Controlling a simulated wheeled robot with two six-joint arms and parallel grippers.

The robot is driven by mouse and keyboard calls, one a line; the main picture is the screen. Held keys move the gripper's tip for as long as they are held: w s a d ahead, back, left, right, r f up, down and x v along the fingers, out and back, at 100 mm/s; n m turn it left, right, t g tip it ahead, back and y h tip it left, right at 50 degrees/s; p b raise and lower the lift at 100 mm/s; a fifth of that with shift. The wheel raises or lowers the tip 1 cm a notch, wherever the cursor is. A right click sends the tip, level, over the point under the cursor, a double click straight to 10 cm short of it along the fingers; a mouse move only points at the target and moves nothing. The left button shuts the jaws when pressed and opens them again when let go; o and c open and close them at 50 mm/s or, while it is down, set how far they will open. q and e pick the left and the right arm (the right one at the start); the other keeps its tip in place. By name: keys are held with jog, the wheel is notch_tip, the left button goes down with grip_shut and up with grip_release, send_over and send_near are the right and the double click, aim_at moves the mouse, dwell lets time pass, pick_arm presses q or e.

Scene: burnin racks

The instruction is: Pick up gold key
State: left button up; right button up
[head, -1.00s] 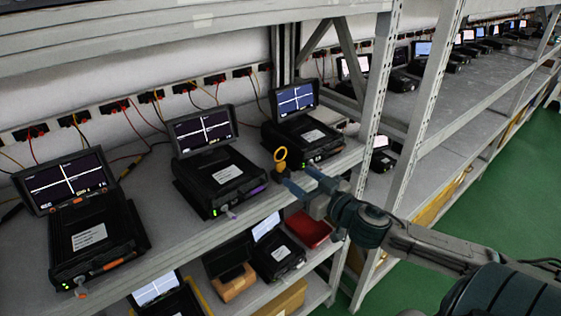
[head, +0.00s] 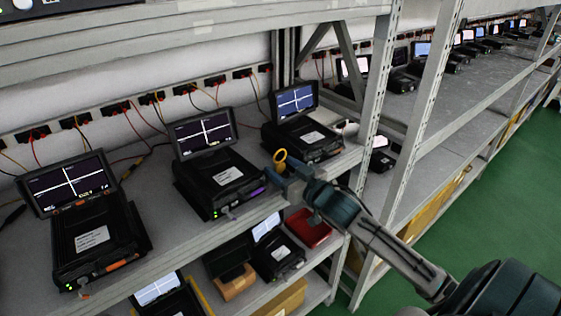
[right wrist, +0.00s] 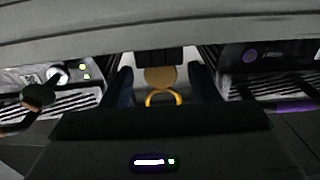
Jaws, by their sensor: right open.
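The gold key (head: 280,157) shows as a yellow ring on a short stem, at the front of the upper shelf between two black devices. In the right wrist view the gold key (right wrist: 161,82) has a flat gold disc and a ring below it. My right gripper (head: 290,173) is open at the key. Its dark blue fingers (right wrist: 161,86) stand on either side of the key with a gap to each, so the key is between them and not clamped. My left gripper is not in view.
Black devices with tilted screens stand along the upper shelf, one (head: 218,178) left of the key and one (head: 305,138) behind it. A dark round key (right wrist: 40,95) sticks out at left in the wrist view. A red tray (head: 309,228) lies on the lower shelf. A grey post (head: 372,110) stands to the right.

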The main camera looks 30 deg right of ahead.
jog(key=shift+w+a+p, duration=0.15)
jog(key=shift+w, duration=0.6)
jog(key=shift+w+a+p, duration=0.1)
jog(key=shift+w+p, duration=0.05)
jog(key=shift+w, duration=0.55)
jog(key=shift+c, duration=0.4)
jog(key=c, duration=0.9)
